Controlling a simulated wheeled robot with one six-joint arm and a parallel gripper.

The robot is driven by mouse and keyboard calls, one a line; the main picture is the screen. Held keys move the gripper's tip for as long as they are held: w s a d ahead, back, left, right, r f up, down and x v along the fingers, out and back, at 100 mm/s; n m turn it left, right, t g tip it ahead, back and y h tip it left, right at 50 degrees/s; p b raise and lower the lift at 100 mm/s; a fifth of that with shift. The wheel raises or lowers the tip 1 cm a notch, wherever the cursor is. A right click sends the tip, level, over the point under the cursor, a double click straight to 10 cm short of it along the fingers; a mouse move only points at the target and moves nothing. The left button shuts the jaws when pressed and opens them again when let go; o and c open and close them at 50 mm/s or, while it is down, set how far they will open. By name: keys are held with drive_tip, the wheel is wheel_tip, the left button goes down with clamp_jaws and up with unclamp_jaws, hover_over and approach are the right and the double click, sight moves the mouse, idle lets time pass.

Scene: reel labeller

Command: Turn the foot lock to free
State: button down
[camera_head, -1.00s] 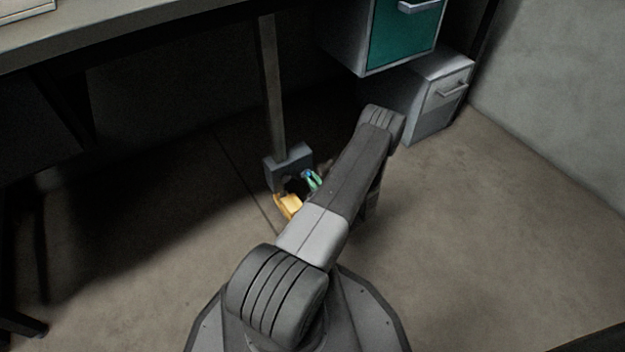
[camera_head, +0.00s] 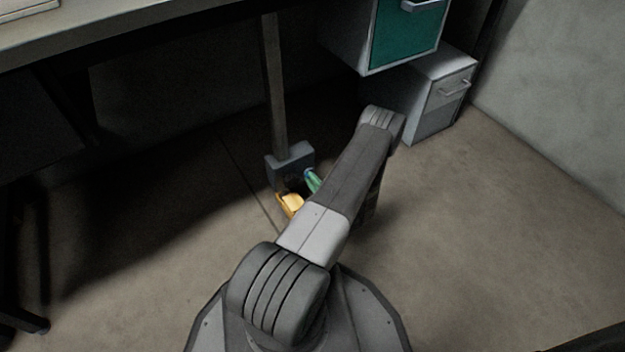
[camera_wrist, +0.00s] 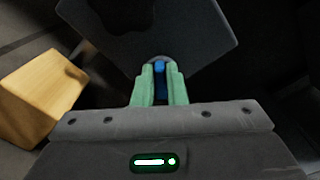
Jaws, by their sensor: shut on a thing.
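The foot lock appears as a dark grey box (camera_head: 290,160) at the foot of a post under the bench. It shows in the wrist view as a dark plate (camera_wrist: 205,35) ahead of the fingers. A small blue lever (camera_wrist: 159,68) stands out from its face, with a pale round mount behind it. My gripper (camera_wrist: 159,82) has green fingers, closed on both sides of the blue lever. In the head view my gripper (camera_head: 311,180) is at the right front of the box, partly hidden by my arm. No marking on the lock is readable.
A yellow-tan block (camera_head: 291,204) is in front of the box, left of my gripper; it also shows in the wrist view (camera_wrist: 38,95). The post (camera_head: 275,90) rises behind. Grey cabinets (camera_head: 440,95) stand at the right. The floor at right is clear.

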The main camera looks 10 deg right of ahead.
drive_tip(key=shift+f+n, duration=0.2)
drive_tip(key=shift+n, duration=1.55)
drive_tip(key=shift+f+n, duration=0.2)
drive_tip(key=shift+n, duration=1.55)
drive_tip(key=c, duration=1.5)
unclamp_jaws()
drive_tip(key=shift+s, duration=0.1)
drive_tip(key=shift+o, duration=0.2)
drive_tip(key=p+v, duration=0.3)
drive_tip(key=v, duration=1)
drive_tip(key=shift+s+p, duration=0.4)
